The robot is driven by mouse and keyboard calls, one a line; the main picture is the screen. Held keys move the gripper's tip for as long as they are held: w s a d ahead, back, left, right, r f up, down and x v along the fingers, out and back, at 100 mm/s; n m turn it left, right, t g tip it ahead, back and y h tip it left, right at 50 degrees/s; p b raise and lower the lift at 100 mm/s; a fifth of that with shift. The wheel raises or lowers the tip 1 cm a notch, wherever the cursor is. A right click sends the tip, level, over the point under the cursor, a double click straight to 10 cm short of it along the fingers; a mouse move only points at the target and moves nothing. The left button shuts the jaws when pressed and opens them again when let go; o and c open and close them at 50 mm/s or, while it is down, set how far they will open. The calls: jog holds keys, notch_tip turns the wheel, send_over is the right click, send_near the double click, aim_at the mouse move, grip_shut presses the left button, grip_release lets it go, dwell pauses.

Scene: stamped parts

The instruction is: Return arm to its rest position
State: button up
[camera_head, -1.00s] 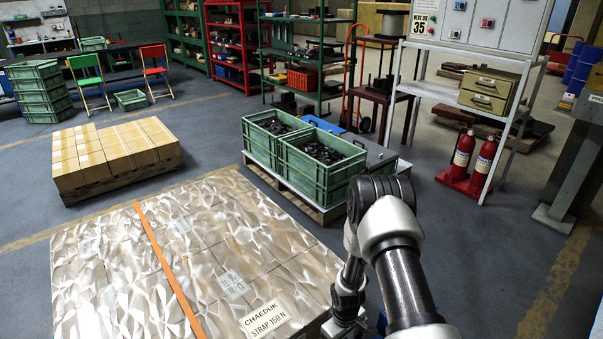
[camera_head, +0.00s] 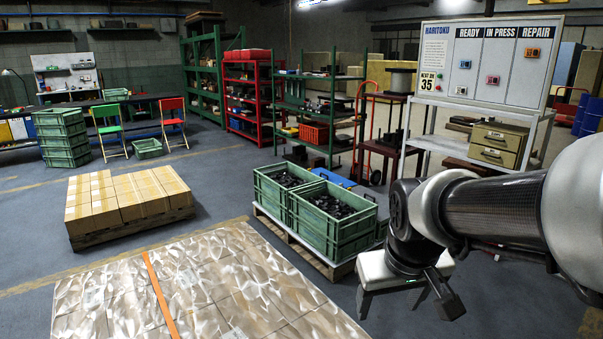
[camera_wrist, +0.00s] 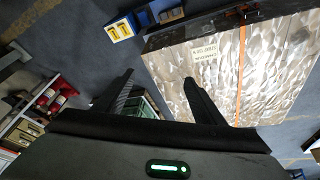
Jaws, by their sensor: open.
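My gripper (camera_wrist: 157,82) shows in the wrist view with its two dark fingers wide apart and nothing between them. In the head view my arm reaches in from the right edge, bent at a dark joint, and its end hangs right of the green crates. The fingertips are hard to make out there. The wrist view looks past the fingers to the floor and a film-wrapped load (camera_wrist: 275,65) with an orange strap and a label. The same load (camera_head: 215,285) lies at the bottom left of the head view, apart from my arm.
Green crates of dark parts (camera_head: 335,230) stand on a pallet close left of my arm. A pallet of cartons (camera_head: 125,205) stands farther left. A white shelf frame with a status board (camera_head: 490,62) and drawers (camera_head: 497,143) stands behind my arm. Floor between the pallets is clear.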

jog(key=s+r+m+t, duration=0.1)
jog(key=s+r, duration=0.4)
jog(key=s, duration=0.6)
notch_tip(320, 180, up, 22)
jog(key=p, duration=2.2)
jog(key=shift+w+a+r+y+p, duration=0.15)
jog(key=shift+a+y+p, duration=0.2)
jog(key=shift+a, duration=0.1)
jog(key=shift+d+m, duration=0.1)
jog(key=shift+m, duration=0.2)
